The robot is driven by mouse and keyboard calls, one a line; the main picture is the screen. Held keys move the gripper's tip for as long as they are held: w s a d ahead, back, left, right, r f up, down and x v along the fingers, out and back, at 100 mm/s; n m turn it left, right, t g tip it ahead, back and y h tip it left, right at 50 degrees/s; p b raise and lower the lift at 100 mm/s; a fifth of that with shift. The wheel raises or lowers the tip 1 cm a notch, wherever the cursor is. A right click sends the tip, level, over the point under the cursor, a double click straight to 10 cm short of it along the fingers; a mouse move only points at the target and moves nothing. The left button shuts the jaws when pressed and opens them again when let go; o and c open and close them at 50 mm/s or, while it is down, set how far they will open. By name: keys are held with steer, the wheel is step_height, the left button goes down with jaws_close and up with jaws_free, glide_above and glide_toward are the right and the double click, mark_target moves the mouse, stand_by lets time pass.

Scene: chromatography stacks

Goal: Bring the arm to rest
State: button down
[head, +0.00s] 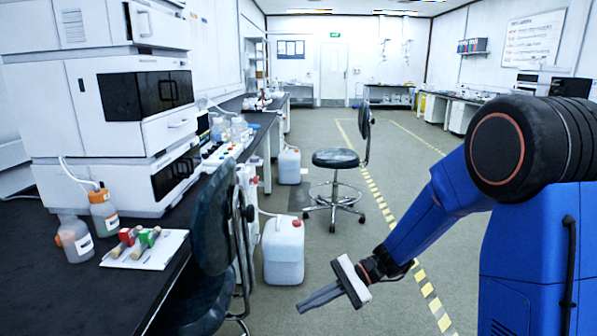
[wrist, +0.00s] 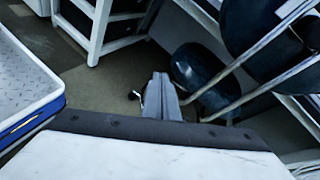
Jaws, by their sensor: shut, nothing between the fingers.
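My gripper (head: 318,299) is in the lower middle of the head view, at the end of my blue arm. It hangs over the open floor, to the right of the bench and just in front of a white jerrycan. In the wrist view its fingers (wrist: 160,88) lie together, with nothing between them. It is apart from the bench and the things on it.
A dark chair (head: 212,262) stands against the black bench (head: 48,282) at left. The white jerrycan (head: 284,255) stands on the floor beside it. A wheeled stool (head: 335,159) is farther back. Instrument stacks (head: 120,130) stand on the bench. The floor at right, along yellow tape, is clear.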

steer(key=s+d+r+n+t+h, duration=0.3)
steer(key=s+d, duration=0.3)
steer(key=d, duration=0.2)
steer(key=s+d+r+n+t+h, duration=0.3)
steer(key=s+d+h, duration=0.2)
steer(key=s+d, duration=0.2)
steer(key=s+d+r+n+t+h, duration=0.2)
steer(key=s+d, duration=0.5)
steer(key=d, duration=0.4)
steer(key=shift+r+n+t+h, duration=0.4)
steer(key=shift+r+n+h, duration=0.55)
steer(key=shift+h, duration=0.65)
steer(key=shift+d+f, duration=0.1)
